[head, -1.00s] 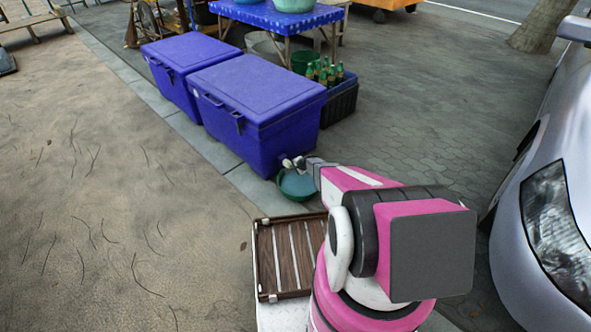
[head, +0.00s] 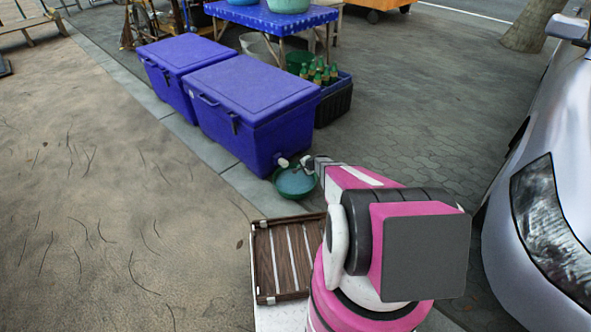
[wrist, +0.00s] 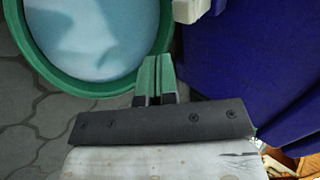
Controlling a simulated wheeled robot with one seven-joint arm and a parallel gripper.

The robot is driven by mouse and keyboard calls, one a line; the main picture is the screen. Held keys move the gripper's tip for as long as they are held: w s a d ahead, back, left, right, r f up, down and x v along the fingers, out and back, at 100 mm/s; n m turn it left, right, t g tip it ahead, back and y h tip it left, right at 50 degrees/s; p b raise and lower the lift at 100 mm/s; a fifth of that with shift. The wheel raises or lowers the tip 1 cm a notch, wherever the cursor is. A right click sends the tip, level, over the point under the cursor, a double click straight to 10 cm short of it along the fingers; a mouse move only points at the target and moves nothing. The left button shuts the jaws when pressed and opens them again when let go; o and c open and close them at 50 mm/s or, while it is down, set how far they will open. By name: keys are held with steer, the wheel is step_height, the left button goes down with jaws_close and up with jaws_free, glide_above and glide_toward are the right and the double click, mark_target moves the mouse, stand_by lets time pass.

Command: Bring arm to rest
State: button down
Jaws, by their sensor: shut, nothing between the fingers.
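My arm reaches forward in the head view, and its gripper end (head: 312,163) is small and partly hidden there, close to the near blue cooler's tap. In the wrist view my gripper (wrist: 155,66) is shut and empty. Its two green-tipped fingers lie side by side. They show over the near rim of a green basin (wrist: 65,88) with pale blue contents. The basin also shows in the head view (head: 294,184), on the ground below the tap. I cannot tell if the fingers touch the rim.
The near blue cooler (head: 255,95) stands just beyond the basin, with another cooler (head: 185,60) behind it. A crate of green bottles (head: 333,104) stands to its right. A silver car (head: 545,180) fills the right side. Open sandy ground (head: 100,170) lies left.

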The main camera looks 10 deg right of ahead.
steer(key=s+a+r+n+g, duration=0.2)
steer(key=s+a+r+n, duration=0.1)
steer(key=s+r, duration=0.7)
steer(key=s+a+r+n+g, duration=0.2)
steer(key=s+r+n, duration=0.2)
steer(key=s+r, duration=0.55)
steer(key=s+d+r+n+g+h, duration=0.2)
steer(key=s+r+h, duration=0.3)
steer(key=s+r, duration=1)
step_height(320, 180, up, 3)
steer(key=shift+f+n+g+h, duration=0.15)
steer(key=shift+n+g+h, duration=0.15)
steer(key=shift+n+g, duration=0.55)
